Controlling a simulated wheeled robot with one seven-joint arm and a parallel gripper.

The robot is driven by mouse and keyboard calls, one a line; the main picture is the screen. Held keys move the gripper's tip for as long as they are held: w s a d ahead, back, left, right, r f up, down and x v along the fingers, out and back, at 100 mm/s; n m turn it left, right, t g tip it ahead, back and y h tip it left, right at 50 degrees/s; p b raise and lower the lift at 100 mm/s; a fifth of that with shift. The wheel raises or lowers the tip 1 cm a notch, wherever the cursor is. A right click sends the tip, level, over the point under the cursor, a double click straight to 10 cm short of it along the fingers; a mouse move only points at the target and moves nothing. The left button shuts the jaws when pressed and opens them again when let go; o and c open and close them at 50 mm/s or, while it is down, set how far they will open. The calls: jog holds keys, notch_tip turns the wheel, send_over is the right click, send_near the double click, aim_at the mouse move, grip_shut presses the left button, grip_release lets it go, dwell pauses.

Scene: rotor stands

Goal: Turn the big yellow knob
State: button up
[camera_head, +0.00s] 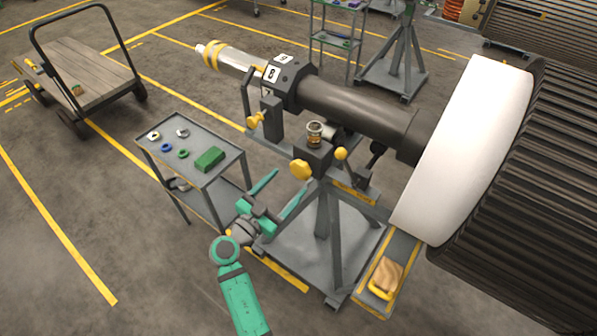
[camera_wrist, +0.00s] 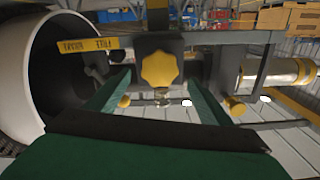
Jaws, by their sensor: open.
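The big yellow knob (camera_head: 301,169) is a lobed knob on a dark block of the rotor stand, below the long dark shaft (camera_head: 355,103). In the wrist view the big yellow knob (camera_wrist: 160,70) is near the middle, facing the camera. My gripper (camera_head: 290,181) is open, with its green fingers spread, just below and in front of the knob. In the wrist view my gripper (camera_wrist: 161,82) has one finger on each side of the knob. The fingers look apart from it, and nothing is held.
Smaller yellow knobs (camera_head: 340,153) (camera_head: 256,118) sit nearby on the stand. A white-rimmed ribbed drum (camera_head: 465,140) is at right. A grey cart (camera_head: 205,178) with small rings and a green block (camera_head: 209,159) stands left of the stand. Open floor lies at lower left.

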aim_at(298, 173)
jog(key=x, duration=0.7)
jog(key=c, duration=1.1)
